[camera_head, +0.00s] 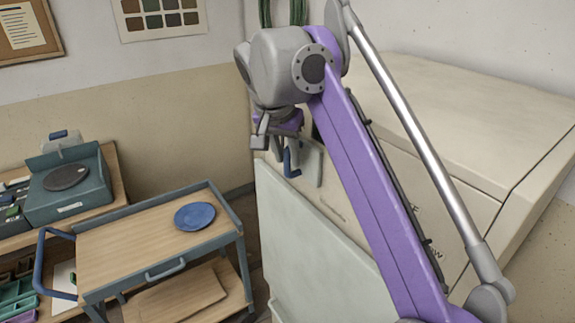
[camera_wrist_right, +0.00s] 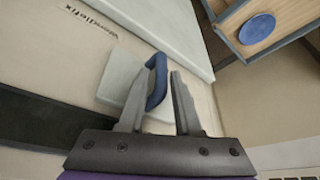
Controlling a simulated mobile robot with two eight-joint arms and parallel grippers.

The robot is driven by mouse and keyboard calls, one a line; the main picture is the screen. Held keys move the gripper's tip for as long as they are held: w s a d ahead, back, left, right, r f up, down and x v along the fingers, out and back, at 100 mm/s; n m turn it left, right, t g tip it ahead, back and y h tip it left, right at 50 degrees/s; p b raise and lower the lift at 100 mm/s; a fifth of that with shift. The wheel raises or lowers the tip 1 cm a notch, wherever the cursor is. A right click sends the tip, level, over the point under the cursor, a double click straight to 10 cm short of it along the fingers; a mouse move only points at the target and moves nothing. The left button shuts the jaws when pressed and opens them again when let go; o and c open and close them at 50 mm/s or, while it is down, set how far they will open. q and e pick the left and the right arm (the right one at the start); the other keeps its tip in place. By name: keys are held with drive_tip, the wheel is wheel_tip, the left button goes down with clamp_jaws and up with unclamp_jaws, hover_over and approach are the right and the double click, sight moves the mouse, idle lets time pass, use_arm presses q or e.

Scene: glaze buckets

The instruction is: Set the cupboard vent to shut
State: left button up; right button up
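The cupboard (camera_head: 470,120) is a large cream cabinet on the right in the head view. On its front is a pale plate (camera_head: 313,163) with a blue handle (camera_head: 288,162), which I take to be the vent. In the wrist view the plate (camera_wrist_right: 118,72) and the blue loop handle (camera_wrist_right: 157,86) are near the centre. My right gripper (camera_wrist_right: 161,80) is open, with its fingers apart on either side of the handle. The handle looks closer to the left finger; I cannot tell whether they touch. My left gripper is not in view.
A pale panel (camera_head: 310,250) stands out on the cupboard front below the plate. A wooden-topped trolley (camera_head: 120,255) with a blue disc (camera_head: 195,216) stands to the left. A bench with a green turntable box (camera_head: 75,195) is at the far left.

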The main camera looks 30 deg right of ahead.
drive_tip(key=shift+x, duration=1)
drive_tip(key=shift+c, duration=0.2)
clamp_jaws()
drive_tip(key=shift+w, duration=0.1)
idle(0.5)
